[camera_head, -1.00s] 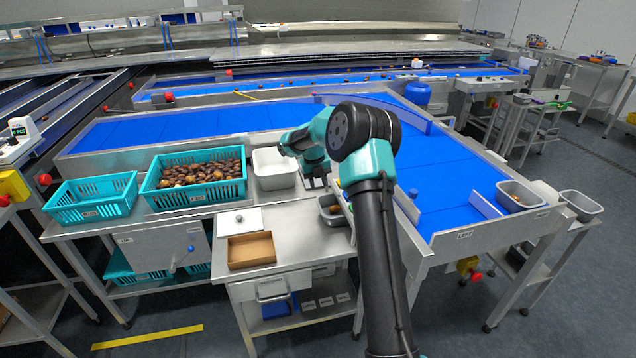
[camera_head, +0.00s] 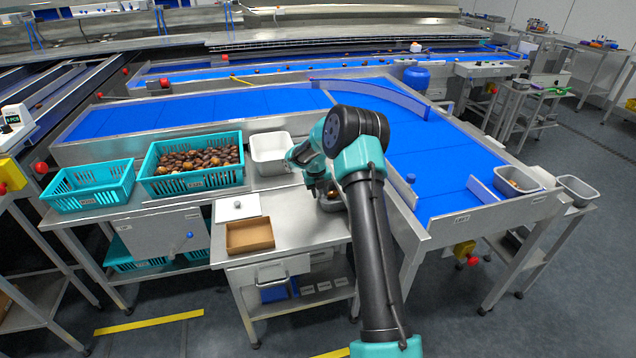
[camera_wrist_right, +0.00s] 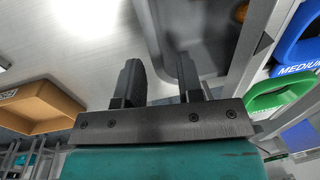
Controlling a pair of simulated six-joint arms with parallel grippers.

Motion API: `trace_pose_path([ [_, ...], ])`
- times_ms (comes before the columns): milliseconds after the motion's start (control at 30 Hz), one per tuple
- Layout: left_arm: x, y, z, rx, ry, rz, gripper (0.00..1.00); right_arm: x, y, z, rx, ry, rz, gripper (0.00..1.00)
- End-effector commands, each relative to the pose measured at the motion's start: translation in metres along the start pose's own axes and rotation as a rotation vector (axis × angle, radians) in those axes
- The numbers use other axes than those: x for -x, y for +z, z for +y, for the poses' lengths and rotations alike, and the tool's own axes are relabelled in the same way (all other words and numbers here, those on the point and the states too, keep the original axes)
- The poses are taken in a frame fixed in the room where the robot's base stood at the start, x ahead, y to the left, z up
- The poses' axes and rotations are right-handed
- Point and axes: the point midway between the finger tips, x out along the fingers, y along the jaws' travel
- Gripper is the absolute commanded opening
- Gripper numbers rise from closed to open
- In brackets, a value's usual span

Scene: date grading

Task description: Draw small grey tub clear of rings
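The small grey tub (camera_head: 328,207) stands on the steel table, partly hidden by my right arm, with brown-orange contents showing. My right gripper (camera_head: 322,190) is pointed down over its left side. In the right wrist view, my right gripper (camera_wrist_right: 160,78) is open, with the rim of the grey tub (camera_wrist_right: 152,38) running between its fingers; contact cannot be told. A blue ring (camera_wrist_right: 297,42) marked MEDIUM and a green ring (camera_wrist_right: 282,93) are at the right, beside the tub. The rings are hidden behind my arm in the head view. My left gripper is not in view.
A larger white tub (camera_head: 268,171) and teal crates, one full of dates (camera_head: 190,184), stand behind. The blue conveyor (camera_head: 425,160) lies to the right.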

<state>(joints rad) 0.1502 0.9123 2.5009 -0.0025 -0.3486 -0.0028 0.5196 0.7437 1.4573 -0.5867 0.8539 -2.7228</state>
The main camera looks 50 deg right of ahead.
Motion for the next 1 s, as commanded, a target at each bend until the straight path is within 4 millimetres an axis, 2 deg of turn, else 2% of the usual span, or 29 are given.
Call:
trace_pose_path([
  [200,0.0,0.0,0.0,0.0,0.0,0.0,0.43,-0.036,-0.001,0.0,0.0,0.0,0.002,0.34],
  [400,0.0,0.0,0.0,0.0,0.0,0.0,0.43,-0.057,0.0,0.0,0.001,0.0,0.0,0.34],
  [800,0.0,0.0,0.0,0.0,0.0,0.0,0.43,-0.063,0.0,0.0,0.0,0.0,-0.001,0.34],
  [1000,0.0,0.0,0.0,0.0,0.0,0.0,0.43,-0.062,0.0,0.0,0.0,0.0,-0.001,0.15],
])
